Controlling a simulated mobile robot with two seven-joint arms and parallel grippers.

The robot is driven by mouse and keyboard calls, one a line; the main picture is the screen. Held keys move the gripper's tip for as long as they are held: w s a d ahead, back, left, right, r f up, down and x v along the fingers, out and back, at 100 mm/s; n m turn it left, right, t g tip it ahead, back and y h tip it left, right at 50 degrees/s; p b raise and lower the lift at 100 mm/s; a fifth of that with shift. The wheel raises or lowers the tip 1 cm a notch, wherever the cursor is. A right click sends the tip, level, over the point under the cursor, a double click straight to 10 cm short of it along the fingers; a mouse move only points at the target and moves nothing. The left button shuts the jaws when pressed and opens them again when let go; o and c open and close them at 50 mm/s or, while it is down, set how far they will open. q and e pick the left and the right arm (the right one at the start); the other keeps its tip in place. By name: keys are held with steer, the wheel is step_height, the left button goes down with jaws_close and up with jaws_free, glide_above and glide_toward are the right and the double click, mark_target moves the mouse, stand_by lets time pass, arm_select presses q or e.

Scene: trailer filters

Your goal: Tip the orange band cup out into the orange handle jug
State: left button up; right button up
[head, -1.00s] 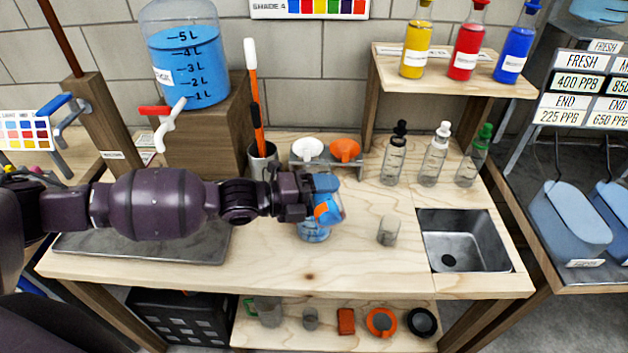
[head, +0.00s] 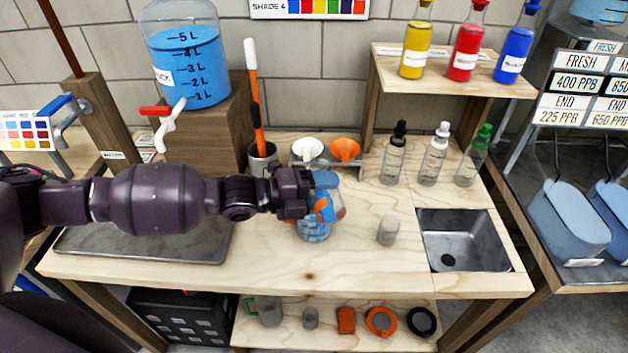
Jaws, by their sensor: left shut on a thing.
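My left gripper (head: 308,196) is shut on the orange band cup (head: 328,208). The cup is tilted, with its orange band showing beside the fingers and blue at its upper part. Just below it stands a clear jug (head: 314,232) with blue liquid or blue markings inside. The cup is above the jug's top and overlaps it; I cannot tell if they touch. The jug's handle is hidden behind the gripper and cup, so its colour does not show clearly. My right gripper is not in view.
A small grey cup (head: 388,231) stands right of the jug, before the sink (head: 462,240). Several dropper bottles (head: 434,155) stand behind. White and orange funnels (head: 344,149) sit in a rack behind the gripper. A metal tray (head: 150,243) lies under my left arm. The front middle of the bench is clear.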

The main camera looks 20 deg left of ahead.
arm_select(q)
steer(key=shift+r, duration=0.1)
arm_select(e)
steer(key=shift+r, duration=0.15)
arm_select(q)
steer(key=shift+a+r+n, duration=0.1)
steer(key=shift+r+n, duration=0.05)
steer(key=shift+n, duration=0.15)
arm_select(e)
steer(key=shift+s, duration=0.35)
arm_select(q)
steer(key=shift+w, duration=0.1)
steer(key=shift+w+r+n+p, duration=0.1)
steer(key=shift+r+n+p, duration=0.2)
steer(key=shift+n, duration=0.1)
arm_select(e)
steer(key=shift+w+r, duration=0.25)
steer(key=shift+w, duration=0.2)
arm_select(q)
steer(key=shift+w+a+r+n, duration=0.1)
steer(key=shift+a+r+n, duration=0.1)
steer(key=shift+n, duration=0.1)
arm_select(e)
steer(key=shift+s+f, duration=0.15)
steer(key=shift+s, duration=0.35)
arm_select(q)
steer(key=shift+w+r, duration=0.1)
steer(key=shift+r, duration=0.05)
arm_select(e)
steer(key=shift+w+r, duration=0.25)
